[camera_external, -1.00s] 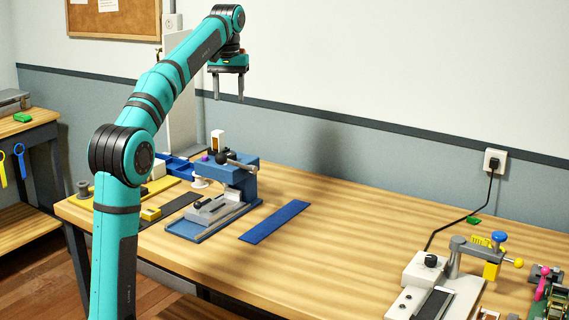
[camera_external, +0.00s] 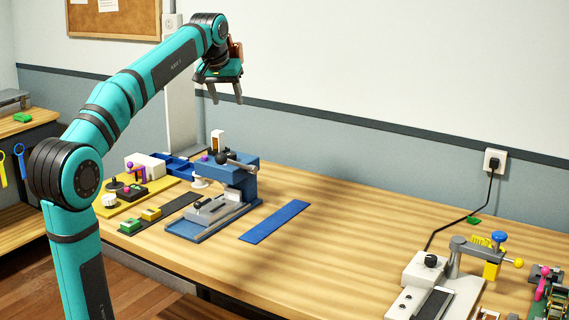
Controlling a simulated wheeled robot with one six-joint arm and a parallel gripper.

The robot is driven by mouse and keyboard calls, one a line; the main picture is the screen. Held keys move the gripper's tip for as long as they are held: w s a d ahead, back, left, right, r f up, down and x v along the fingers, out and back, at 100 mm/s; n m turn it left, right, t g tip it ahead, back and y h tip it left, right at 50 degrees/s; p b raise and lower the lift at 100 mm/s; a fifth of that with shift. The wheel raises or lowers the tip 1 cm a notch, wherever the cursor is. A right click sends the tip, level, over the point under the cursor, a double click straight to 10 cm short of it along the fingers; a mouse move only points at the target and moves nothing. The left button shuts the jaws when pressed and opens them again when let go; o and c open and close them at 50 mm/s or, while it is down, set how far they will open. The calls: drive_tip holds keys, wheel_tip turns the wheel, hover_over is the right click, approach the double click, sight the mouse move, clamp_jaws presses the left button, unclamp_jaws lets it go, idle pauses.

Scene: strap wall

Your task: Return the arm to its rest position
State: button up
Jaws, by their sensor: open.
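My teal arm rises from the lower left and bends over at the top. My gripper (camera_external: 226,99) hangs in the air above the back of the workbench, in front of the wall. Its two grey fingers point down and slightly right, spread apart with nothing between them. It is well above the blue fixture (camera_external: 238,178) and touches nothing.
The wooden workbench (camera_external: 340,225) carries a blue strip (camera_external: 275,222), a yellow tray (camera_external: 125,204) with small parts at left, and a grey-white device (camera_external: 425,275) at front right. A wall socket (camera_external: 495,160) has a black cable. The bench middle is clear.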

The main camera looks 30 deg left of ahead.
drive_tip(key=s+d+f+m+t, duration=0.1)
drive_tip(key=s+d+f+t, duration=0.2)
drive_tip(key=s, duration=0.6)
drive_tip(key=s+d+f+m+t, duration=0.1)
drive_tip(key=s+d+f+t, duration=0.2)
drive_tip(key=s, duration=0.7)
drive_tip(key=s+d+f+m+t, duration=0.1)
drive_tip(key=s+d+f+t, duration=0.2)
drive_tip(key=s+t, duration=0.3)
drive_tip(key=s+f, duration=0.1)
drive_tip(key=s, duration=0.2)
drive_tip(key=shift+s+f+m+t+h, duration=0.3)
drive_tip(key=shift+f+t+h, duration=0.05)
drive_tip(key=shift+t+h, duration=0.05)
drive_tip(key=shift+d, duration=0.1)
idle(1.2)
